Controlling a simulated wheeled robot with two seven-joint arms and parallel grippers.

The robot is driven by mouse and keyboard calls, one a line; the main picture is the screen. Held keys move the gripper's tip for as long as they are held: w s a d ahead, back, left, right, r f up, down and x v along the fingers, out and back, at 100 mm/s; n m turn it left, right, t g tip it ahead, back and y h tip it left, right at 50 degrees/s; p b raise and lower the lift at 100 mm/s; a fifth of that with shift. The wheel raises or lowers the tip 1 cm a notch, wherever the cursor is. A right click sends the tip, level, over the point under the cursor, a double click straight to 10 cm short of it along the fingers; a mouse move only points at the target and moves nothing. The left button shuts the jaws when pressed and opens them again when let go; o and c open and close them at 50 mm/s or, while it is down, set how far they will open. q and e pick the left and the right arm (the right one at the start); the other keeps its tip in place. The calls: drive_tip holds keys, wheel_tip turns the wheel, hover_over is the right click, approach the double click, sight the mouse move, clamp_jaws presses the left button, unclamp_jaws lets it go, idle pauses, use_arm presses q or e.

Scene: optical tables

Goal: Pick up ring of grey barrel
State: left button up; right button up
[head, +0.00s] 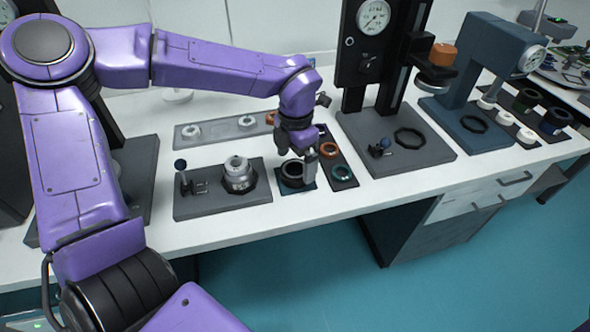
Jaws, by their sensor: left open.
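A grey barrel (239,177) stands upright on a dark fixture plate (207,209) that also carries a blue-knobbed lever. To its right, a thick black ring (291,181) rests on a small dark blue pad (289,192). My left gripper (298,163) points down just over that ring, its jaws open. It hides the ring's back part, and I cannot tell whether the fingers touch it. Light rings (191,131) lie in a long grey tray (217,134) behind the barrel. I cannot tell which ring belongs to the grey barrel. My right gripper is out of view.
A dark tray (331,155) with orange and green rings lies right of my gripper. Further right stand a tall black press with a dial (374,16) and a blue-grey press (477,60). Bare white tabletop (225,228) runs along the front edge.

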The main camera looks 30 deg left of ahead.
sight(297, 168)
use_arm(q)
drive_tip(key=f, duration=0.3)
drive_tip(key=shift+w, duration=0.35)
drive_tip(key=shift+s, duration=0.3)
drive_tip(key=shift+c, duration=0.3)
drive_tip(key=shift+w, duration=0.1)
drive_tip(key=c, duration=0.9)
